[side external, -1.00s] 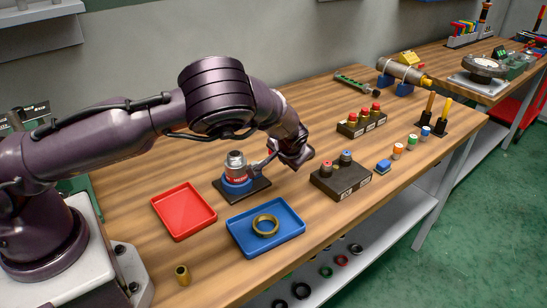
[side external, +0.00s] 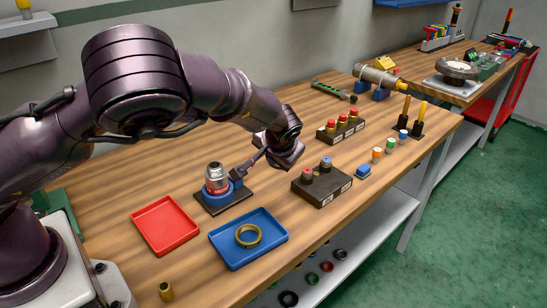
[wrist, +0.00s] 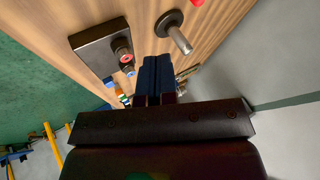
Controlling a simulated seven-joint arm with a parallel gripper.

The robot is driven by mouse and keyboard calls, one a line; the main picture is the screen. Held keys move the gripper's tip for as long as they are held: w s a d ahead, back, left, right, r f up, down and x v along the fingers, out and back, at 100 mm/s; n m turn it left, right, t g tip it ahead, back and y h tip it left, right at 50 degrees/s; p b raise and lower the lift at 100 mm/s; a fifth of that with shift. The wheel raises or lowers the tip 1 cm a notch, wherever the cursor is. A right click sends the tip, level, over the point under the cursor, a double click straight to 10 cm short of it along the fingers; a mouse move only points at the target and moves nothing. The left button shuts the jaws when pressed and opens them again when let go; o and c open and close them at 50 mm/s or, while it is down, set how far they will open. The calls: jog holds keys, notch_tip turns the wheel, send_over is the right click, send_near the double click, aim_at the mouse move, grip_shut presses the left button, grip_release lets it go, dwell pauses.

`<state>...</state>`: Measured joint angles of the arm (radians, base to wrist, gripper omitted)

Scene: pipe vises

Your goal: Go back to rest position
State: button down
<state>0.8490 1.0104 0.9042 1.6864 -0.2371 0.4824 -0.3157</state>
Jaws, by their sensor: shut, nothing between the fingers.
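My gripper (side external: 237,174) is shut and empty in the side external view, its fingertips close to the right side of a blue vise (side external: 215,190) on a dark base plate. A silver-topped cylinder with a red band (side external: 216,175) stands upright in the vise. I cannot tell whether the fingertips touch it. In the wrist view the dark blue fingers (wrist: 154,82) lie together, with nothing visible between them. My arm reaches in from the left, bent over the bench.
A red tray (side external: 165,226) and a blue tray (side external: 249,262) holding a brass ring (side external: 248,235) lie in front. A black block with knobs (side external: 322,186) is right of my gripper. A red-capped block (side external: 340,128) and pipe (side external: 380,76) stand farther back.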

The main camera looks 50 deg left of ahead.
jog(key=s+d+r+m+g+h, duration=0.1)
jog(key=s+r+g+h, duration=0.1)
jog(key=s, duration=0.5)
jog(key=s+d+r+g+h, duration=0.1)
jog(key=s+g+h, duration=0.1)
jog(key=s, duration=0.5)
jog(key=s+a+r+t+h, duration=0.1)
jog(key=s+r+t, duration=0.1)
jog(key=s+r, duration=0.5)
jog(key=s+a+r+m+t+h, duration=0.1)
jog(key=s+a+r+t, duration=0.1)
jog(key=s+r, duration=0.6)
notch_tip(320, 180, up, 3)
jog(key=shift+r+t, duration=0.2)
jog(key=shift+t, duration=0.5)
